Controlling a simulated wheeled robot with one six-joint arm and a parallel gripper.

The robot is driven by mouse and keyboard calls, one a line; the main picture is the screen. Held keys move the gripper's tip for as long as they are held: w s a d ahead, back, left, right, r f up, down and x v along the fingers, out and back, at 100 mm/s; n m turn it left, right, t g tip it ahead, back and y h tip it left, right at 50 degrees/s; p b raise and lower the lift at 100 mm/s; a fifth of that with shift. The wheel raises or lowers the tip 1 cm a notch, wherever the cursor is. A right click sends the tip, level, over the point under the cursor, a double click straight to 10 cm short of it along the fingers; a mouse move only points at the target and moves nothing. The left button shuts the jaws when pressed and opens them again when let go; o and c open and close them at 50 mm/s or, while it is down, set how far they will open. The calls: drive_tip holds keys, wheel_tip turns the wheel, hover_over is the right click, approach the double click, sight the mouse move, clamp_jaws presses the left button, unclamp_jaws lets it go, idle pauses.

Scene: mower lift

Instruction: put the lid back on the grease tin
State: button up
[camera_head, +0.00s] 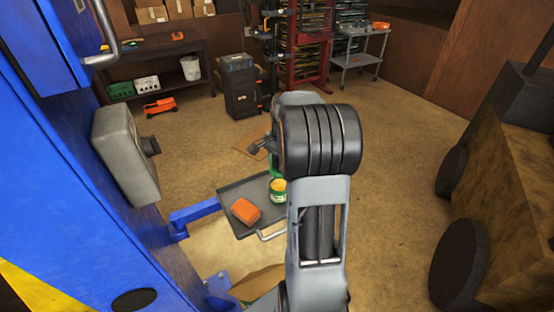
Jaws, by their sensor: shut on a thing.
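The grease tin (278,193), green with a yellow band, stands upright on a grey tray (241,190) fixed to the blue lift post. A green piece (276,163), which looks like the lid, shows just above the tin, partly behind my arm. My gripper (270,149) is mostly hidden behind my wrist, over the tin. It is shut on what appears to be this lid. Whether the lid touches the tin I cannot tell.
An orange block-like thing (245,211) lies on the tray, left of the tin. The blue lift post (70,150) with a grey box (124,155) rises at left. A mower (510,190) stands at right. The floor between is mostly clear.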

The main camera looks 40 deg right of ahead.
drive_tip(key=shift+f+b, duration=1.65)
drive_tip(key=shift+f, duration=0.45)
drive_tip(key=shift+f+b, duration=0.55)
drive_tip(key=shift+f, duration=0.4)
drive_tip(key=shift+r, duration=0.1)
drive_tip(key=shift+f, duration=0.2)
idle(0.4)
drive_tip(key=o, duration=1.5)
drive_tip(key=shift+p, duration=0.35)
